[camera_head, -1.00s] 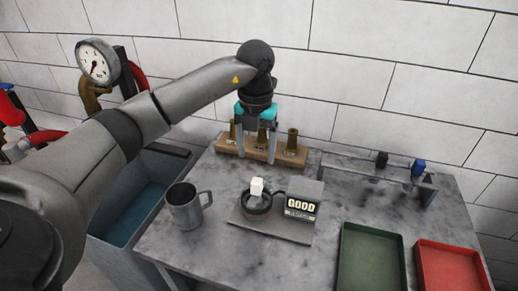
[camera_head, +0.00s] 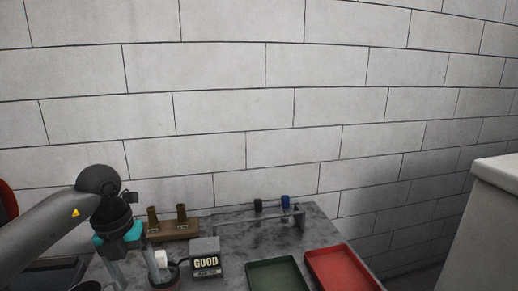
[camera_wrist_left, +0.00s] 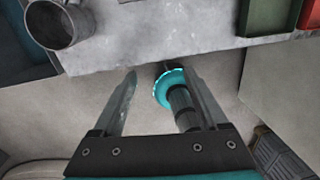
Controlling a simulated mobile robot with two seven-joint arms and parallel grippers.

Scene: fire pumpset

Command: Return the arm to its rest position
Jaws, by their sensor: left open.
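My left arm comes in from the left in the head view. Its gripper (camera_head: 136,278) hangs with fingers apart at the lower left, nothing visible between them. The left wrist view shows the open, empty fingers (camera_wrist_left: 162,78) beyond the worktop's front edge. Behind them is a teal ring with dark cylinders, perhaps part of my own body. In the head view the gripper overlaps the area left of a white piece (camera_head: 161,258) and a tester reading GOOD (camera_head: 206,262). My right gripper is not recognizable in either view.
The worktop (camera_head: 240,241) bears a wooden stand (camera_head: 181,232) with brass fittings, a rack (camera_head: 299,221) with black and blue pieces, a green tray (camera_head: 275,272) and a red tray (camera_head: 342,270). A metal mug (camera_wrist_left: 57,24) stands near the edge. A pale block (camera_head: 497,225) rises at right.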

